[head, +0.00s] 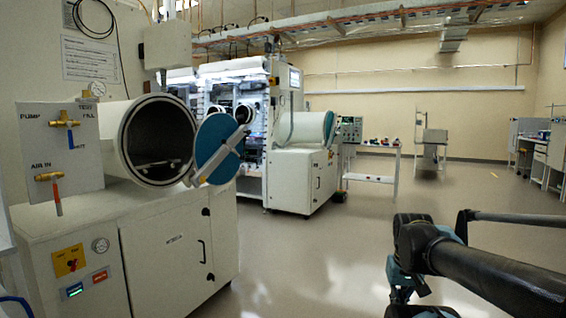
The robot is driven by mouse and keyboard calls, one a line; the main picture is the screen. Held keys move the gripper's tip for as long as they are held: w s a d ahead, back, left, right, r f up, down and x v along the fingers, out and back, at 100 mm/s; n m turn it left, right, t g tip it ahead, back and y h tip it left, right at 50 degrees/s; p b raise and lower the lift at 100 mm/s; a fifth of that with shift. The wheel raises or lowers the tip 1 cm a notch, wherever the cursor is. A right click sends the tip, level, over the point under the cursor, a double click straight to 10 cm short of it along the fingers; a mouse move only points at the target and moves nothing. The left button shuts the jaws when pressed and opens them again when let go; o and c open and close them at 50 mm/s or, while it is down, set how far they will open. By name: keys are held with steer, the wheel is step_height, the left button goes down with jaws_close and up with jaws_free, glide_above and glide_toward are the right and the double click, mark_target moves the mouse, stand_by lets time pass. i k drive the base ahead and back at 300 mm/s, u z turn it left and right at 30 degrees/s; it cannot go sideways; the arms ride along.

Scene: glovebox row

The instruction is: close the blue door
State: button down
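The blue door (217,148) is a round blue disc with a light metal bar across its face. It stands swung open at the right side of a round chamber mouth (157,140). The chamber is a white cylinder on a white cabinet at the left, and its dark interior with a rack shows. The door is apart from most of the rim. Part of my arm, black with teal parts, shows at the lower right, well away from the door. My gripper's fingers are not in view.
A valve panel (60,150) with pump and air-in handles stands left of the chamber. A second white unit (303,178) and a small cart (371,178) stand farther back. The grey floor (300,262) between the cabinet and my arm is clear.

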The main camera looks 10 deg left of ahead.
mark_target(214, 165)
steer(key=z, duration=0.05)
steer(key=i, duration=1.05)
steer(key=u, duration=0.8)
steer(key=i, duration=0.55)
steer(key=u, duration=0.45)
